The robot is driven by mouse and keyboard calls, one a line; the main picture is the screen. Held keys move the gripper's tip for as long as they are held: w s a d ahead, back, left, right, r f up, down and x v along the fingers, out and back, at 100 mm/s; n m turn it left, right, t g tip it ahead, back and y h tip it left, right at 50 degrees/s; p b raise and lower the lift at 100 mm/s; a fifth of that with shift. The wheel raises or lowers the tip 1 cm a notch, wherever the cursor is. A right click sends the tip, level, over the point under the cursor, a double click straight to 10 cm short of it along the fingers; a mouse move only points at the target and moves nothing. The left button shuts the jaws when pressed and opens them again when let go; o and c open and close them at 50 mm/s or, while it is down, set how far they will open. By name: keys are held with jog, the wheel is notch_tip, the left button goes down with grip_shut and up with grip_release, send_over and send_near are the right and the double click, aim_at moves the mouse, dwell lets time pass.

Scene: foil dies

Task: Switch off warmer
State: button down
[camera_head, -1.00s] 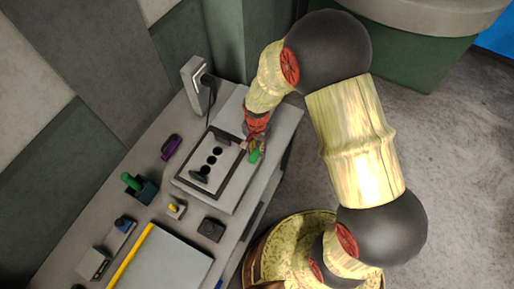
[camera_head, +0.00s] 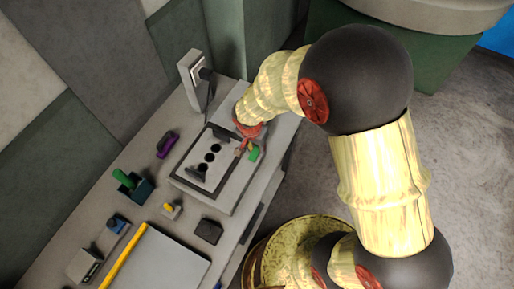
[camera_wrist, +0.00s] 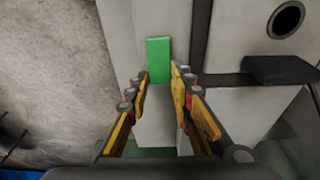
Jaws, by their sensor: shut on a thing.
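The warmer (camera_head: 232,190) is a flat grey box with a dark-rimmed top plate (camera_head: 190,164) holding a row of dark round holes. A small green piece (camera_head: 254,154), which looks like its switch, sits at the warmer's right edge. In the wrist view it is a bright green rectangle (camera_wrist: 158,58) against a pale surface. My gripper (camera_head: 247,146) reaches down at that edge. In the wrist view its two yellow-and-black fingers (camera_wrist: 160,76) stand on either side of the green piece, shut on it. Their exact contact is hard to see.
On the bench lie a purple item (camera_head: 166,144), a green-handled piece in a teal block (camera_head: 131,184), a yellow-topped piece (camera_head: 171,210), a dark block (camera_head: 208,231) and a grey pad (camera_head: 160,262).

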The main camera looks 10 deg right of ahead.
aim_at(253, 155)
jog(key=c, duration=1.8)
grip_release()
jog(key=shift+c, duration=0.2)
jog(key=shift+a+r, duration=0.15)
jog(key=shift+r, duration=0.45)
notch_tip(253, 155, up, 11)
jog(key=s+a, duration=0.1)
jog(key=s, duration=0.1)
jog(key=shift+a+f, duration=0.15)
jog(key=shift+f, duration=0.05)
